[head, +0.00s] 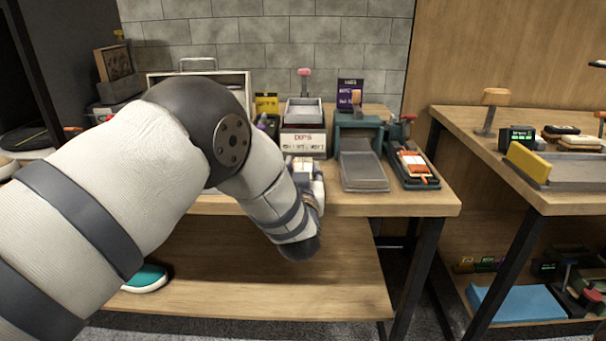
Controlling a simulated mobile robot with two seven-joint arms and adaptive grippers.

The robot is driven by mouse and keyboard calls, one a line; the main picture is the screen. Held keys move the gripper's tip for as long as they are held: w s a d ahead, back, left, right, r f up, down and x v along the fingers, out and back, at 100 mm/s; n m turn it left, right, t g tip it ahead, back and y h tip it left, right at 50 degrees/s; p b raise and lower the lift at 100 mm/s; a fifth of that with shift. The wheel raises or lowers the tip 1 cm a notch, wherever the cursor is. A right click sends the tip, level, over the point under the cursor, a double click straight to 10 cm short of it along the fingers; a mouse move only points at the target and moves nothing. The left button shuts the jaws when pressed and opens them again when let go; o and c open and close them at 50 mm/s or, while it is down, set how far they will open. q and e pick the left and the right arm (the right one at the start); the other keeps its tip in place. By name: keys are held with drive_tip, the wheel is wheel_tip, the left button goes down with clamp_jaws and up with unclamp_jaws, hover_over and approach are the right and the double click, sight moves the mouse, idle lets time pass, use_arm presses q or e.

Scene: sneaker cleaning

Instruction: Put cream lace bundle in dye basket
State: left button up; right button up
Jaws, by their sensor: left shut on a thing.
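My left arm reaches in from the left, and its gripper (306,172) is at the middle of the table, partly hidden behind my wrist. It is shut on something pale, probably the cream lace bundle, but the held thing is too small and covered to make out. Right behind the gripper stands a container with a white lettered label (303,141), perhaps the dye basket; its lettering is blurred. The gripper is in front of and below that label. I cannot tell whether they touch. My right gripper is not in view.
A teal holder with a grey sloped tray (362,170) stands just right of the gripper, then a dark tray with orange-and-white items (413,163). A second table (520,116) is at the right. A teal-and-white shoe (146,278) lies on the lower shelf.

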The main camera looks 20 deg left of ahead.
use_arm(q)
drive_tip(key=shift+f, duration=0.2)
drive_tip(key=shift+f, duration=0.15)
drive_tip(key=o, duration=1.1)
drive_tip(key=shift+c, duration=0.2)
drive_tip(key=shift+f, duration=0.15)
